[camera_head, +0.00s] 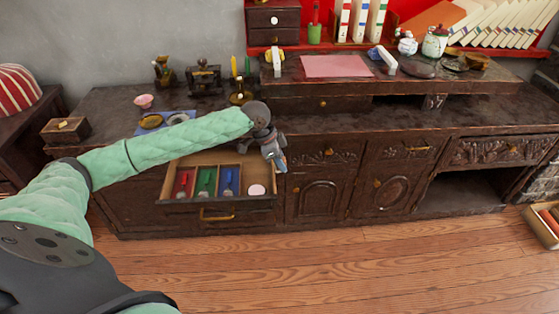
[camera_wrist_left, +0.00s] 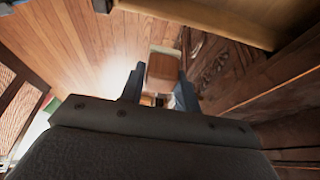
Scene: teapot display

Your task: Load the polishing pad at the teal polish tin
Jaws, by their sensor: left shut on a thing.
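My left gripper (camera_head: 274,156) hangs just above the right end of an open drawer (camera_head: 218,209), in front of the cabinet. In the left wrist view its two fingers (camera_wrist_left: 159,84) are shut on a brown block (camera_wrist_left: 162,70) with a pale edge, possibly the polishing pad. In the head view the gripper mostly hides this block. The drawer has compartments with a red item (camera_head: 183,184), a green item (camera_head: 206,182) and a blue item (camera_head: 229,181). A pale pink disc (camera_head: 257,190) lies in its right part. I cannot make out a teal tin for certain. My right gripper is out of view.
The dark cabinet top (camera_head: 330,117) is mostly clear at its middle and right. Dark small machines (camera_head: 204,79), a pink bowl (camera_head: 144,101) and a blue mat (camera_head: 168,121) stand at its left. A raised shelf holds a pink sheet (camera_head: 336,66) and pots (camera_head: 435,41).

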